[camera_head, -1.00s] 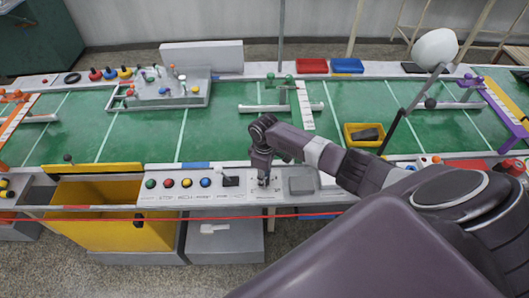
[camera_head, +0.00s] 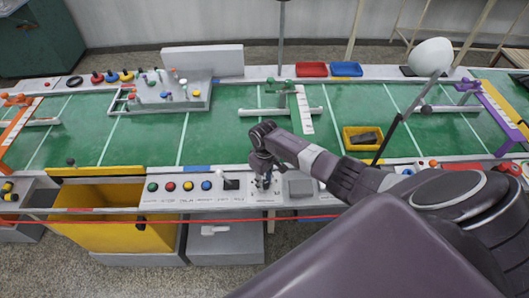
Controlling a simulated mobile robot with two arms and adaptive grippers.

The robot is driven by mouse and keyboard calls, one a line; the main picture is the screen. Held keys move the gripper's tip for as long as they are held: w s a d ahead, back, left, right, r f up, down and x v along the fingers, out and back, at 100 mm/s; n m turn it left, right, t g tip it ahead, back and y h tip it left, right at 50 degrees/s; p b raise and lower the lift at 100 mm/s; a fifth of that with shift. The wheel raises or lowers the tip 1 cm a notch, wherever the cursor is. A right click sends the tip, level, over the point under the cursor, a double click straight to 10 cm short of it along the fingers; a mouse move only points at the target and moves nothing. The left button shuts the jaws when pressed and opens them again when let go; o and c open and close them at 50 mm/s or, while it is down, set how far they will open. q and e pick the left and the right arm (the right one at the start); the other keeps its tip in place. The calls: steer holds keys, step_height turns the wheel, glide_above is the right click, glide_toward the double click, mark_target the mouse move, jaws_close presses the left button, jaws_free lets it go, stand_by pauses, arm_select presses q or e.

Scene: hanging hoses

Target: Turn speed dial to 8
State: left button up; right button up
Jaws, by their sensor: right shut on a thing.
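The front control panel (camera_head: 202,199) has a row of coloured buttons, a black switch block and small printed labels too fine to read. My right gripper (camera_head: 265,183) points down at the panel, just right of the switch block. It is shut on a small knob there, which I take to be the speed dial. The fingers hide most of the dial, and its number setting cannot be read. My left gripper is not in view.
A grey block (camera_head: 301,188) sits right of my gripper. The switch block (camera_head: 231,184) is close on the left. A red hose (camera_head: 190,222) runs along the panel's front. A yellow tray (camera_head: 362,138) and a yellow bin (camera_head: 100,228) stand nearby.

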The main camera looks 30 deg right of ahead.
steer(key=shift+w, duration=0.1)
steer(key=o, duration=1)
steer(key=shift+c, duration=0.2)
steer(key=shift+o, duration=1)
steer(key=shift+r, duration=0.15)
step_height(320, 180, up, 12)
